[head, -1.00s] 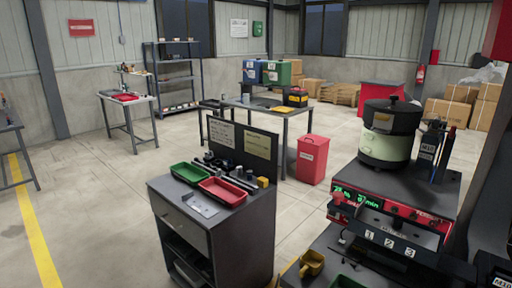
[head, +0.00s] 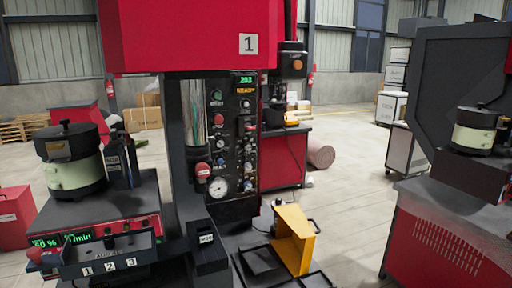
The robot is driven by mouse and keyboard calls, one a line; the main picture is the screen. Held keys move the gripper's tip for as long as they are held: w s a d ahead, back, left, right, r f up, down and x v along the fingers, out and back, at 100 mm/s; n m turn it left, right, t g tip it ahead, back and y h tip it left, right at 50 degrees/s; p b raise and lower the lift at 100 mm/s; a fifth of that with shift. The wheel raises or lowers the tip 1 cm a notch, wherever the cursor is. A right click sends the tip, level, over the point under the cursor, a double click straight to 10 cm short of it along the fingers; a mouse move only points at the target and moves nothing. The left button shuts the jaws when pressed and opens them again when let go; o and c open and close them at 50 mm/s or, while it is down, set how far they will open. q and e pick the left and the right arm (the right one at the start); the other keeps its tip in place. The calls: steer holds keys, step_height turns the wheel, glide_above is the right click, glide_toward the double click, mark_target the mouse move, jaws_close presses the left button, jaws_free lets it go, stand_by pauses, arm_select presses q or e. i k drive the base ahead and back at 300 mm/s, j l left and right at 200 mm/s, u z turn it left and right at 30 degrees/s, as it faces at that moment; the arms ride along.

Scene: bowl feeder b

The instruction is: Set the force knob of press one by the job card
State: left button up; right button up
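Press one is the red machine (head: 180,35) marked with a white "1" plate (head: 248,43), large in the middle of the head view. Its dark control panel (head: 240,135) carries several knobs and buttons, a green display (head: 246,80) that seems to read 203, and a round gauge (head: 218,187). The knob labels are too small to read, so I cannot tell which one is the force knob. I cannot make out a job card in this view. Neither of my grippers is in view.
A bowl feeder (head: 75,172) stands on a red and black control unit (head: 110,228) at left. A yellow guard (head: 293,240) stands on the floor right of the press. Another red machine (head: 440,240) is at far right. Open floor lies between it and the press.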

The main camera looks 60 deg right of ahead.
mark_target(247, 146)
steer(key=z, duration=1.85)
